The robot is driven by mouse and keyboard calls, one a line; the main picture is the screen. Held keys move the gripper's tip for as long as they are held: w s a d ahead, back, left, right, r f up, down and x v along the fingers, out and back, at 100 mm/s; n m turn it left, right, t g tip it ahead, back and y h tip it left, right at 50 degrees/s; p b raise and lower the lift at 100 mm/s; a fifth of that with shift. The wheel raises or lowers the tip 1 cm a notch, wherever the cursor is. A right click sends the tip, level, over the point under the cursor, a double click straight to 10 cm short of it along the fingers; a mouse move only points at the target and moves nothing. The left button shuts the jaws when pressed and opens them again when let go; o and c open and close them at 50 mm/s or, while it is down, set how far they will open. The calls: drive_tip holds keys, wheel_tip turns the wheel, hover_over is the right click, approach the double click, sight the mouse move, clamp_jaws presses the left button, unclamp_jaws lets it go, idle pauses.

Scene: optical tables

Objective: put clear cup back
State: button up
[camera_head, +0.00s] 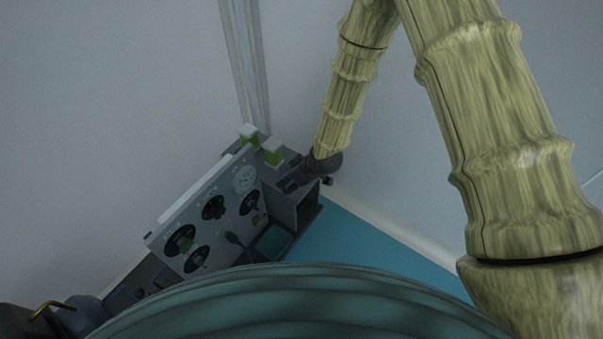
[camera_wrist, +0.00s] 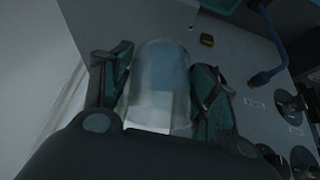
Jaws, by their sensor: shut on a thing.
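A clear cup (camera_wrist: 157,88) shows in the wrist view between the two teal-padded fingers of my gripper (camera_wrist: 162,68). My gripper is shut on it. The cup looks pale and see-through; I cannot make out what lies behind it. In the head view my gripper (camera_head: 296,180) is small and dark at the end of my arm, close to the right end of an instrument panel (camera_head: 219,189). The cup cannot be made out in the head view.
Two green-and-white blocks (camera_head: 273,151) stand just behind my gripper. Walls close in behind; blue floor (camera_head: 350,245) is clear at right.

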drive_tip(key=w+d, duration=0.2)
drive_tip(key=w, duration=0.1)
drive_tip(key=w+b, duration=0.1)
drive_tip(key=w, duration=0.1)
drive_tip(key=shift+w+d+f, duration=0.2)
drive_tip(key=shift+d+f, duration=0.1)
drive_tip(key=shift+d, duration=0.1)
drive_tip(key=shift+f+b, duration=0.55)
drive_tip(key=shift+f, duration=1.2)
drive_tip(key=shift+f, duration=0.15)
drive_tip(key=o, duration=1.1)
drive_tip(key=shift+r, duration=0.3)
drive_tip(key=p+v, duration=0.2)
drive_tip(key=v, duration=1)
drive_tip(key=shift+f+p, duration=0.1)
drive_tip(key=shift+p, duration=0.3)
